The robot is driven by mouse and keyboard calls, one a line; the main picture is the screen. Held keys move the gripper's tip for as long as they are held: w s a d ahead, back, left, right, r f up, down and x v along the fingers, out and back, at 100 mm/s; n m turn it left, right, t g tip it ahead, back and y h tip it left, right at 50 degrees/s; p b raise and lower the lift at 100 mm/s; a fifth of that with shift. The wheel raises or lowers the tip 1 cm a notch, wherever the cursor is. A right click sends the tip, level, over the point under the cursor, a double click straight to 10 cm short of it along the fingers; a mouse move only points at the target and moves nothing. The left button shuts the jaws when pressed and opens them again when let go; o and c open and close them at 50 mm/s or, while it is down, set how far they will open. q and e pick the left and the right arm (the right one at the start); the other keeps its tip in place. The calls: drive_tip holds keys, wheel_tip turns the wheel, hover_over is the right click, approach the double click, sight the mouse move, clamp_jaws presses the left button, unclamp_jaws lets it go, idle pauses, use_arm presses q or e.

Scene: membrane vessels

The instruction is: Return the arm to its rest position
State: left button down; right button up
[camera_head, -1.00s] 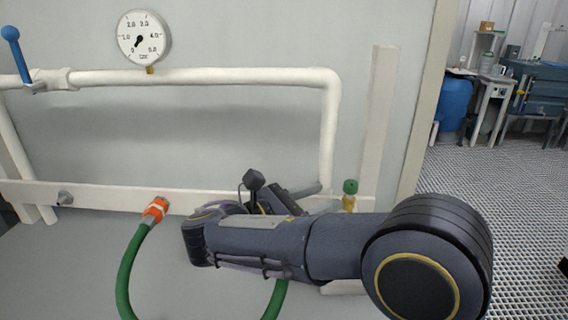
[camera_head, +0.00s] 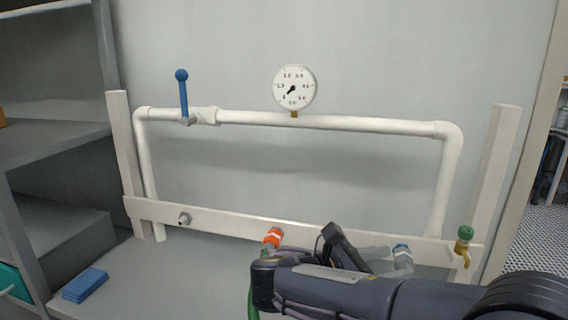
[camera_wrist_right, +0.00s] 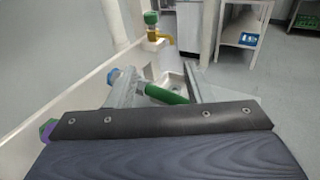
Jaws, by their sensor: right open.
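My right arm comes in from the lower right in the head view. The blue fitting (camera_wrist_right: 113,75) is beside the left finger. My left gripper is not in view.
A white pipe frame carries an upright blue valve handle (camera_head: 183,95) and a round gauge (camera_head: 294,88). An orange hose fitting (camera_head: 272,238) and a green-topped brass tap (camera_head: 464,240) sit along the rail. Grey shelves (camera_head: 55,150) stand left. Blue pads (camera_head: 85,284) lie on the clear left surface.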

drive_tip(key=s+d+f+m+g+y+p, duration=0.5)
drive_tip(key=s+d+f+m+y, duration=0.3)
drive_tip(key=s+d+y, duration=0.4)
use_arm(q)
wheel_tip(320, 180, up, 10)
drive_tip(key=p, duration=0.4)
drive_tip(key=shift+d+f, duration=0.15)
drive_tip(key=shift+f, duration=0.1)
use_arm(e)
drive_tip(key=s+a+r+m+t+y, duration=0.1)
drive_tip(key=s+a+m+t+y, duration=0.4)
drive_tip(key=m, duration=0.9)
drive_tip(key=shift+s+a+r+m+t+y, duration=0.25)
drive_tip(key=shift+s+a+m+t+y, duration=0.15)
drive_tip(key=shift+s+a+y, duration=1.4)
drive_tip(key=shift+s+a+h, duration=0.15)
drive_tip(key=shift+s+h, duration=0.15)
